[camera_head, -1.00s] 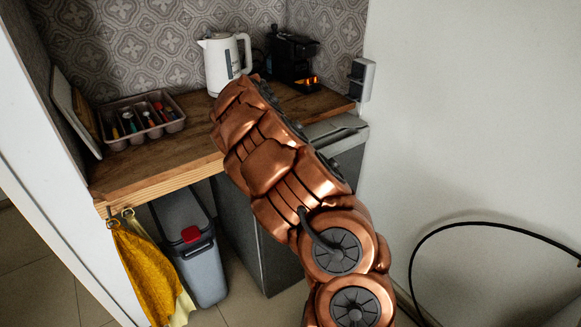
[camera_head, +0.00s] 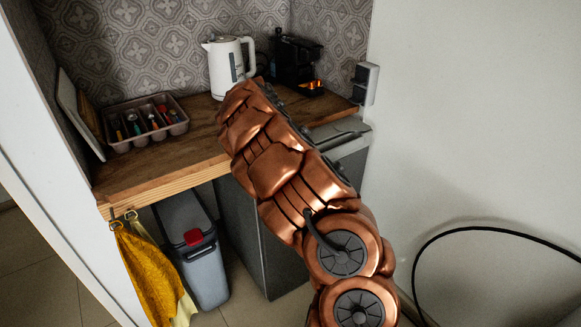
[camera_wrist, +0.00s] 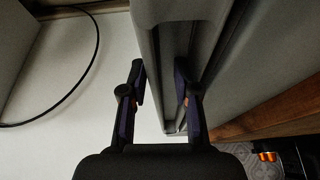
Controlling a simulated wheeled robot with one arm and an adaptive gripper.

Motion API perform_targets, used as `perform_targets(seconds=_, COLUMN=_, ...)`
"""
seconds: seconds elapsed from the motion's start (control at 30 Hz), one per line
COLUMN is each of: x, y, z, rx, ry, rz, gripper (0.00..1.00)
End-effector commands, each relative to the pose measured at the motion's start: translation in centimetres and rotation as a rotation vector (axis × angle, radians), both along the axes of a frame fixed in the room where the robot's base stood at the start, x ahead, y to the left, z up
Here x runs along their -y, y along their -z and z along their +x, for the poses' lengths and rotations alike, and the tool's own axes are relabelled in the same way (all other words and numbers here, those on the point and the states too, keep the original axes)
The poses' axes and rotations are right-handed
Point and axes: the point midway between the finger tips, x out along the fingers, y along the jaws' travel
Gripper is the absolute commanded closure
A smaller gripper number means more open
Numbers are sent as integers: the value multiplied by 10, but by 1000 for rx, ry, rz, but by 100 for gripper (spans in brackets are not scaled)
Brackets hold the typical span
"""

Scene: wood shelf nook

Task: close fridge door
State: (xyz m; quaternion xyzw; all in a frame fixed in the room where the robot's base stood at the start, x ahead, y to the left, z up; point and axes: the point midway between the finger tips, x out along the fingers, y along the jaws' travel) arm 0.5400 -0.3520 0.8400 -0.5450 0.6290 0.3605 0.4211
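The small grey fridge (camera_head: 248,240) stands under the wooden counter in the head view, partly hidden behind my copper arm. The light top edge of its door (camera_head: 345,131) shows to the right of the arm, near the white wall. In the wrist view the grey door (camera_wrist: 152,28) runs down from the top as a long slab, with a dark groove or gap along its right side. My gripper (camera_wrist: 160,78) is open, its two dark fingers spread around the door's edge. I cannot tell whether they touch it. The arm hides the gripper in the head view.
The wooden counter (camera_head: 170,165) holds a cutlery tray (camera_head: 146,122), a white kettle (camera_head: 228,65) and a black coffee machine (camera_head: 297,62). A grey bin (camera_head: 203,268) stands below. A yellow towel (camera_head: 150,275) hangs at left. A black cable (camera_head: 470,232) loops by the right wall.

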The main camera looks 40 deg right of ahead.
Motion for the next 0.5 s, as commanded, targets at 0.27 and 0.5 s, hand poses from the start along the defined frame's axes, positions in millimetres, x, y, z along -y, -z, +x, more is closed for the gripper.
perform_targets(seconds=0.27, x=-2, y=-1, z=0, rx=-1, ry=-1, rz=3, gripper=65)
perform_targets(seconds=0.5, x=-13, y=-28, z=2, rx=1, ry=-1, rz=2, gripper=65)
